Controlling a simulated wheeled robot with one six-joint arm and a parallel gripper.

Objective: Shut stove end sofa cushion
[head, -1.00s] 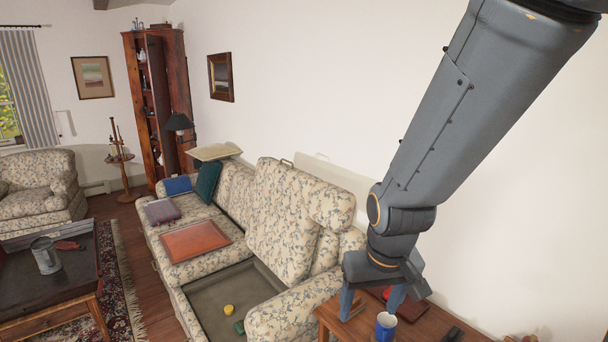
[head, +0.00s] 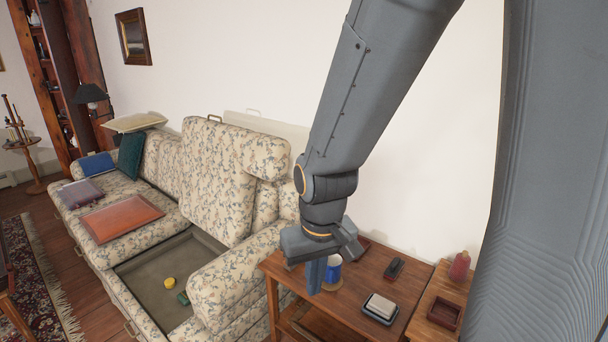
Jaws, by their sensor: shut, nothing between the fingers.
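The sofa (head: 85,195) has a floral cover. Its near-end seat cushion (head: 218,175) is raised and stands up against the backrest, with a small handle (head: 215,118) at its top edge. Below it the storage well (head: 150,268) is open, with a yellow round item (head: 169,282) and a green item (head: 183,298) inside. My gripper (head: 318,272) is shut and empty, pointing down over the side table, to the right of the sofa arm and apart from the cushion. The stove is not in view.
The near sofa arm (head: 235,275) lies between the well and my gripper. An orange-red flat item (head: 122,216) lies on the middle seat.

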